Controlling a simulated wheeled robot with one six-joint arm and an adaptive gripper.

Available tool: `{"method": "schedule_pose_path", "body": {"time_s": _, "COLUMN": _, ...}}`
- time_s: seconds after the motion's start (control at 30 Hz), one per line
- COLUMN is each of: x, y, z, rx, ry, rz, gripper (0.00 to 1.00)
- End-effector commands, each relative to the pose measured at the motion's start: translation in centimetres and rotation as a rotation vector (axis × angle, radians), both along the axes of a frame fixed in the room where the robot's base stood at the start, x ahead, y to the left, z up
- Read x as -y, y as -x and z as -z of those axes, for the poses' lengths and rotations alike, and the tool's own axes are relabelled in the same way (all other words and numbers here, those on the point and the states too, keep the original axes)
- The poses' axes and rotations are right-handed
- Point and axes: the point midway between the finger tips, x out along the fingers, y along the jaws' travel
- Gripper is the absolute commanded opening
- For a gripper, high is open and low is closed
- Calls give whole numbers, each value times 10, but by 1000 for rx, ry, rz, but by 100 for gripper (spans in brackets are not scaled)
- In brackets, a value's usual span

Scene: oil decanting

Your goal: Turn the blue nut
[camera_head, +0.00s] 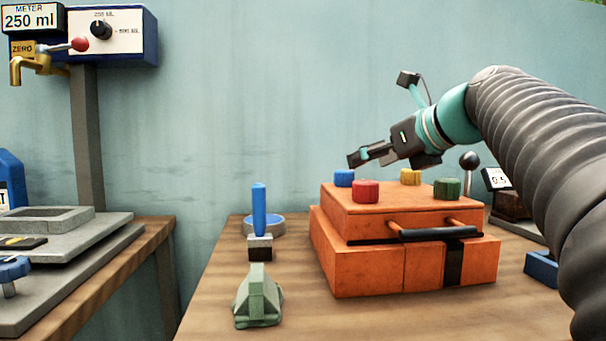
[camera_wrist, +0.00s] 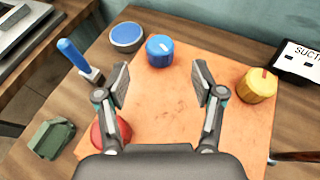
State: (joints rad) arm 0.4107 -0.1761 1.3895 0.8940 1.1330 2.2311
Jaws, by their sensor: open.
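The blue nut (camera_head: 344,178) is on the back left corner of the orange box's top. In the wrist view the blue nut (camera_wrist: 160,50) is a ribbed round knob with a pale line on top, ahead of the fingertips and between their directions. My gripper (camera_head: 362,157) is above the box, just above and to the right of the blue nut. In the wrist view my gripper (camera_wrist: 162,88) has its two fingers wide apart with nothing between them but the box top. The fingers do not appear to touch the nut.
The orange box (camera_head: 370,271) also bears a red nut (camera_head: 366,191), a yellow nut (camera_head: 410,177) and a green nut (camera_head: 447,188). A blue-handled tool (camera_head: 259,210), a round blue-topped disc (camera_head: 275,224) and a green block (camera_head: 258,300) stand left of it.

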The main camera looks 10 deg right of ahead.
Motion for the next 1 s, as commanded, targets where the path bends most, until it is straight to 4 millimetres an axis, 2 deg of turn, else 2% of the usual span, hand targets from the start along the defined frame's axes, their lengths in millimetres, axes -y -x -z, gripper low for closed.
{"method": "schedule_pose_path", "body": {"time_s": 0.2, "x": -18, "y": -35, "z": 17, "rx": -1, "ry": 0, "rz": -3, "gripper": 68}}
{"method": "schedule_pose_path", "body": {"time_s": 0.4, "x": -29, "y": -59, "z": 28, "rx": 0, "ry": 0, "rz": -1, "gripper": 68}}
{"method": "schedule_pose_path", "body": {"time_s": 0.6, "x": -34, "y": -70, "z": 32, "rx": 2, "ry": 2, "rz": 0, "gripper": 68}}
{"method": "schedule_pose_path", "body": {"time_s": 0.9, "x": -35, "y": -71, "z": 33, "rx": 1, "ry": 1, "rz": 1, "gripper": 68}}
{"method": "schedule_pose_path", "body": {"time_s": 0.97, "x": -35, "y": -71, "z": 33, "rx": 1, "ry": 1, "rz": 1, "gripper": 55}}
{"method": "schedule_pose_path", "body": {"time_s": 1.0, "x": -35, "y": -71, "z": 33, "rx": 1, "ry": 1, "rz": 1, "gripper": 45}}
